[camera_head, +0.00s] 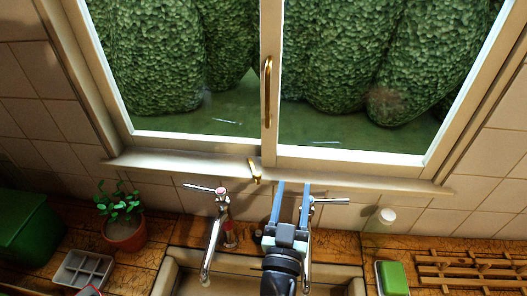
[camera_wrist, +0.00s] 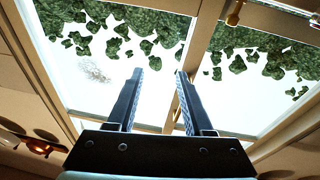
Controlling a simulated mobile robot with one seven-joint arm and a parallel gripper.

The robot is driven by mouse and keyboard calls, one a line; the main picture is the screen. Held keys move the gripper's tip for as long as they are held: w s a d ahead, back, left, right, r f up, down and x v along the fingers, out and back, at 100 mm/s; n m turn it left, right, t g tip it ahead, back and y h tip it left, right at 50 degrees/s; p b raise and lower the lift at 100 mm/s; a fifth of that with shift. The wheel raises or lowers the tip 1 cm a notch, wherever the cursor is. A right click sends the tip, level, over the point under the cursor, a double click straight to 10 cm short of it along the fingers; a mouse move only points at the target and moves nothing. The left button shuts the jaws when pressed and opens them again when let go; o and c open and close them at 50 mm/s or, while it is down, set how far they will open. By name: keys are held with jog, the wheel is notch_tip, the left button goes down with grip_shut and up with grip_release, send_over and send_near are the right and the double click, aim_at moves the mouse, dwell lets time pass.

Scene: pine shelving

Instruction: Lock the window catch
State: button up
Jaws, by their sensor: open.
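The window (camera_head: 274,155) has two panes in pale frames, and both look closed. A small brass catch (camera_head: 255,172) sits at the bottom of the middle joint, by the sill. A long brass handle (camera_head: 267,92) stands upright on the middle stile. My gripper (camera_head: 292,187) is open and empty, with its fingers pointing at the window. In the head view it appears just right of and slightly below the catch, apart from it. In the wrist view, the open fingers (camera_wrist: 158,72) stand before the panes. A brass fitting (camera_wrist: 234,14) shows at the top right there; I cannot tell which one.
Below the sill are a sink (camera_head: 180,272) and two taps, one (camera_head: 217,230) left of my gripper and one (camera_head: 325,201) close on its right. A potted plant (camera_head: 124,235) stands left. A green sponge (camera_head: 393,278) and wooden rack (camera_head: 470,270) lie right.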

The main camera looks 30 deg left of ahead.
aim_at(258, 178)
jog(key=s+a+f+n+g+y+p, duration=0.1)
jog(key=s+a+f+g+y+p, duration=0.15)
jog(key=s+a+f, duration=0.35)
jog(key=shift+g, duration=0.25)
jog(key=b+x, duration=0.2)
jog(key=x, duration=0.1)
jog(key=b+x, duration=0.2)
jog(key=x, duration=0.2)
jog(key=b+x, duration=0.2)
jog(key=x, duration=0.2)
jog(key=shift+w+d+f+b, duration=0.15)
jog(key=shift+d+f+b, duration=0.15)
jog(key=shift+b, duration=0.05)
jog(key=shift+h+b+x, duration=0.25)
jog(key=shift+b+x, duration=0.05)
jog(key=shift+x, duration=0.55)
jog(key=shift+r, duration=0.15)
grip_shut()
